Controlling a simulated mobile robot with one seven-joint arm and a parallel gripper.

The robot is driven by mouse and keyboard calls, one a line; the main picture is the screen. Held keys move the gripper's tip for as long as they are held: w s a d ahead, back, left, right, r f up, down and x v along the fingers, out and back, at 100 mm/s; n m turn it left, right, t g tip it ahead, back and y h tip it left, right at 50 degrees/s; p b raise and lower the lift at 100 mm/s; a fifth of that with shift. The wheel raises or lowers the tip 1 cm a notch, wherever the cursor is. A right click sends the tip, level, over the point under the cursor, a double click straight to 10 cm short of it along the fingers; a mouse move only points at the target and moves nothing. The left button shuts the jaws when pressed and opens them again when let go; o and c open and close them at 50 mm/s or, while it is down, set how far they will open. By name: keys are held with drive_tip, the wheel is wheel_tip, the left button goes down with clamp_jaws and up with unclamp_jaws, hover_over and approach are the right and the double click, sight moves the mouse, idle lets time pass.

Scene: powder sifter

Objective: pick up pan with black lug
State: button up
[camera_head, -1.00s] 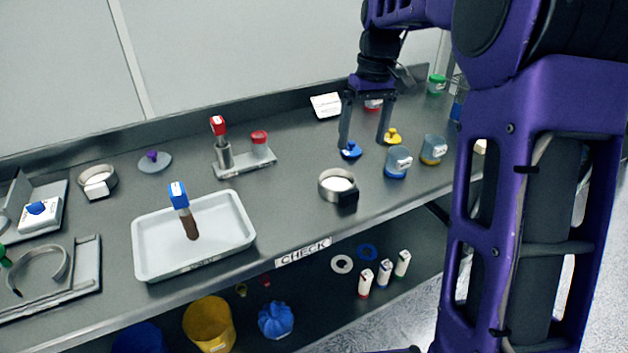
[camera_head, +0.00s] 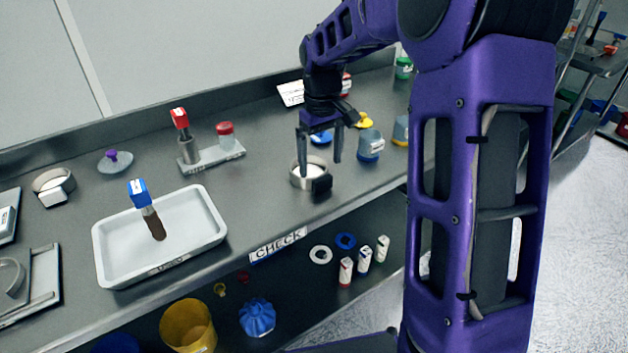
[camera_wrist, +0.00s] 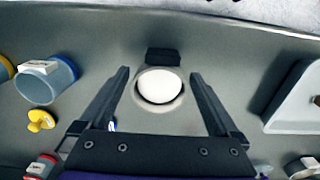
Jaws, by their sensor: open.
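The pan with the black lug is a round grey ring with a white inside. It stands on the bench near the front edge in the head view (camera_head: 297,175). Its black lug (camera_head: 322,185) points toward the bench front. My gripper (camera_head: 319,168) is open and empty, over the pan, with its fingers pointing down. In the wrist view the pan (camera_wrist: 159,104) lies between the two open fingers (camera_wrist: 159,73), with a gap on each side. The lug (camera_wrist: 163,57) is just beyond the pan there. The exact height of the fingertips above the bench is hard to tell.
A blue-banded jar (camera_head: 370,147), a blue knobbed piece (camera_head: 321,138) and a yellow one (camera_head: 363,120) stand behind and right of the pan. Another ring pan (camera_head: 43,180) lies further left.

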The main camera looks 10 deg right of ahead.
sight(321, 177)
drive_tip(key=f, duration=0.3)
drive_tip(key=f+b, duration=0.1)
drive_tip(key=f, duration=0.1)
drive_tip(key=shift+s+f, duration=0.1)
drive_tip(key=shift+s, duration=0.25)
clamp_jaws()
wheel_tip(321, 177, up, 10)
drive_tip(key=shift+r+p, duration=0.1)
drive_tip(key=shift+p, duration=0.8)
